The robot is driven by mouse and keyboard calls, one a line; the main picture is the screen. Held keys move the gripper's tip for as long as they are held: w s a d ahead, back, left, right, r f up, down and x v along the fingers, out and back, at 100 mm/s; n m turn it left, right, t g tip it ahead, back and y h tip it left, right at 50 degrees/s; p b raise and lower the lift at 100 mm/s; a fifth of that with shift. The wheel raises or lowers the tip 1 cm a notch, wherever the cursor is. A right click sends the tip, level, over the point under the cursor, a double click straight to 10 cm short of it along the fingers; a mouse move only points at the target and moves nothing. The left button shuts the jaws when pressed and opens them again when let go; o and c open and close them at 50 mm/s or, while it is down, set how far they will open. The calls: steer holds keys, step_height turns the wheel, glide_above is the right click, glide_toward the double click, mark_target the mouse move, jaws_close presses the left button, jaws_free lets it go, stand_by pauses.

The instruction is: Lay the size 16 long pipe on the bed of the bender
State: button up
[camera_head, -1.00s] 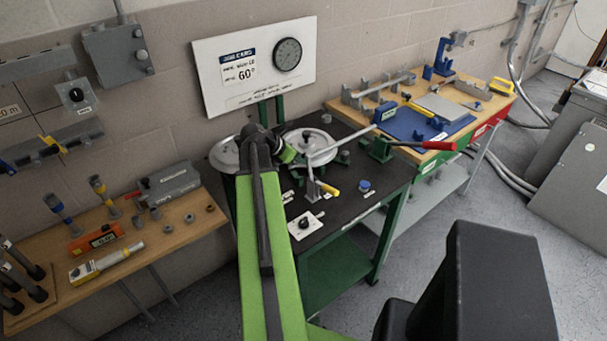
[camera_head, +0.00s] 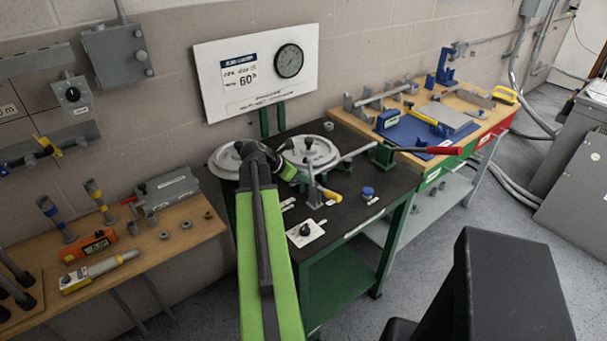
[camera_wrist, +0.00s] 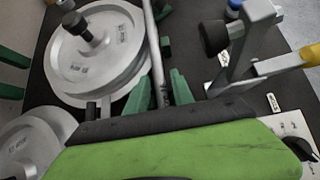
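The bender stands on a black-topped bench, with two round grey shoes (camera_head: 308,151) (camera_wrist: 98,50) and green supports. A long grey pipe (camera_head: 357,154) runs along the right side of the larger shoe, over the bed. It also shows in the wrist view (camera_wrist: 153,50), running away between my fingers beside a green support (camera_wrist: 166,46). My gripper (camera_wrist: 160,84) is low over the bender, with a green finger on each side of the pipe. The fingers look spread, with a dark gap at the right. Whether the pipe touches the bed is hard to tell.
A white sign (camera_head: 257,82) stands behind. The left wooden bench (camera_head: 150,240) holds tools.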

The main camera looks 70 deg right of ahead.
steer(key=shift+o, duration=0.5)
steer(key=shift+r, duration=0.1)
steer(key=shift+r+p, duration=0.35)
steer(key=shift+p, duration=0.1)
steer(key=p+v, duration=0.8)
steer(key=v, duration=0.3)
steer(key=shift+w+a, duration=0.3)
steer(key=shift+r, duration=0.1)
